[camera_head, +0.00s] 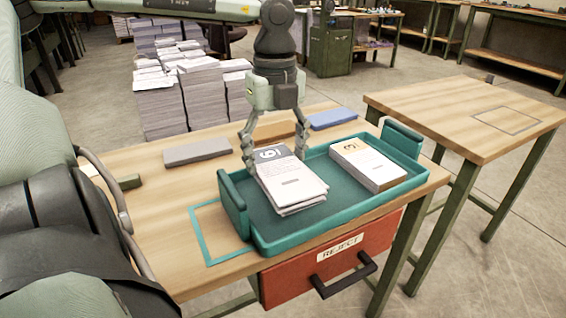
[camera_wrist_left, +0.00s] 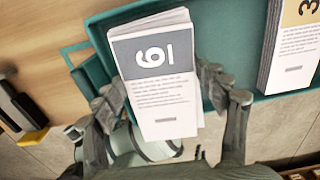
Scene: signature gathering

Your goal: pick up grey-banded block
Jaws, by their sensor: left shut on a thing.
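The grey-banded block (camera_head: 291,185) is a stack of white printed sheets with a grey numbered band at its far end. It is in the left part of the teal tray (camera_head: 285,240); its edges look slightly uneven. My left gripper (camera_head: 273,150) points down with its fingers on both sides of the block near the grey band, shut on it. In the left wrist view the block (camera_wrist_left: 165,110) lies between the two fingers (camera_wrist_left: 163,95). I cannot tell whether its underside touches the tray floor. My right gripper is not in view.
A tan-banded block (camera_head: 367,165) lies in the tray's right half. Grey (camera_head: 197,151), tan (camera_head: 273,131) and blue (camera_head: 332,118) slabs lie behind the tray. A red REJECT drawer (camera_head: 300,275) is below. A second table (camera_head: 460,115) stands right, with paper stacks (camera_head: 190,95) behind.

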